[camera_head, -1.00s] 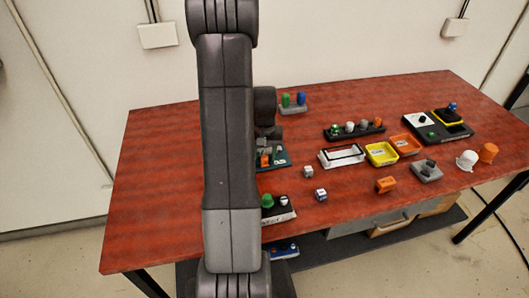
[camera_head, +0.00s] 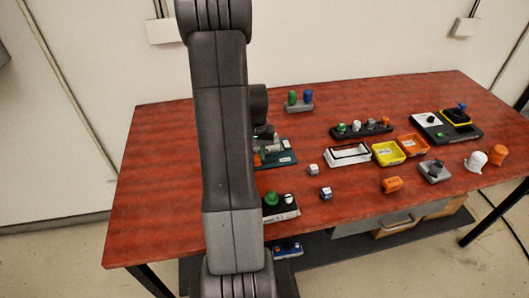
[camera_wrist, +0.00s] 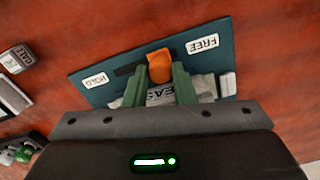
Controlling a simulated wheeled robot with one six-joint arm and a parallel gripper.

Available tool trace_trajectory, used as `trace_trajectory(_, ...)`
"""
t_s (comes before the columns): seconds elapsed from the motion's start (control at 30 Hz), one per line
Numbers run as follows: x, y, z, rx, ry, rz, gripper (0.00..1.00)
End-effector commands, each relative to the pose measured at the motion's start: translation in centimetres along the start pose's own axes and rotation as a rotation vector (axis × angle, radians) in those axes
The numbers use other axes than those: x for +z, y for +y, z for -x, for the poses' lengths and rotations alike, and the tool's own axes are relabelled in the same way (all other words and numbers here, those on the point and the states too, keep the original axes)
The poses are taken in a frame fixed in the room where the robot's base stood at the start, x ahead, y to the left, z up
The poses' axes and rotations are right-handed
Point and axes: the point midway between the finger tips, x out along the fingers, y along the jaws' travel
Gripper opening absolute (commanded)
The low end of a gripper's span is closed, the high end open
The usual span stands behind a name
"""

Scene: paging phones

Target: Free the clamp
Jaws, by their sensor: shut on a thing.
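In the wrist view a teal board (camera_wrist: 112,68) carries a white HOLD label (camera_wrist: 96,80) and a white FREE label (camera_wrist: 203,44). An orange lever knob (camera_wrist: 159,62) stands between the two labels. My gripper (camera_wrist: 160,76) is shut on this knob, with one green finger on each side. A pale grey piece with partly hidden lettering (camera_wrist: 205,88) lies under the fingers. In the head view the teal board (camera_head: 285,158) shows on the table behind my arm, which hides much of it and most of the knob.
The red table (camera_head: 160,180) is clear on its left. A green-knobbed box (camera_head: 285,211) stands in front of the board. Small cubes (camera_head: 326,193), a yellow tray (camera_head: 388,153), an orange tray (camera_head: 412,145) and a black knob strip (camera_head: 362,132) lie to the right.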

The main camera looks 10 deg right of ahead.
Motion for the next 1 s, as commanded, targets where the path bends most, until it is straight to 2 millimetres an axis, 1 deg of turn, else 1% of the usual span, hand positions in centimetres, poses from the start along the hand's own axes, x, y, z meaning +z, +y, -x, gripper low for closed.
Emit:
trace_trajectory(0.03, 0.1, -0.2, 0.0, -0.003, 0.000, -0.001, 0.00)
trace_trajectory(0.23, 0.1, -0.3, 0.0, -0.004, 0.000, -0.002, 0.00)
trace_trajectory(0.27, 0.1, -0.3, 0.0, -0.004, -0.001, -0.002, 0.25)
trace_trajectory(0.3, 0.1, -0.3, 0.0, -0.004, -0.001, -0.002, 0.33)
trace_trajectory(0.37, 0.1, -0.3, 0.0, -0.004, -0.001, -0.002, 0.45)
trace_trajectory(0.63, 0.1, -0.2, 0.0, -0.003, 0.000, -0.001, 0.45)
trace_trajectory(0.77, 0.0, -0.2, 0.6, -0.003, 0.002, -0.001, 0.45)
trace_trajectory(0.87, -0.1, -0.2, 1.8, -0.003, 0.004, -0.001, 0.45)
trace_trajectory(0.97, -0.1, -0.2, 3.6, -0.004, 0.005, -0.001, 0.45)
trace_trajectory(1.0, -0.1, -0.2, 4.6, -0.004, 0.007, -0.001, 0.45)
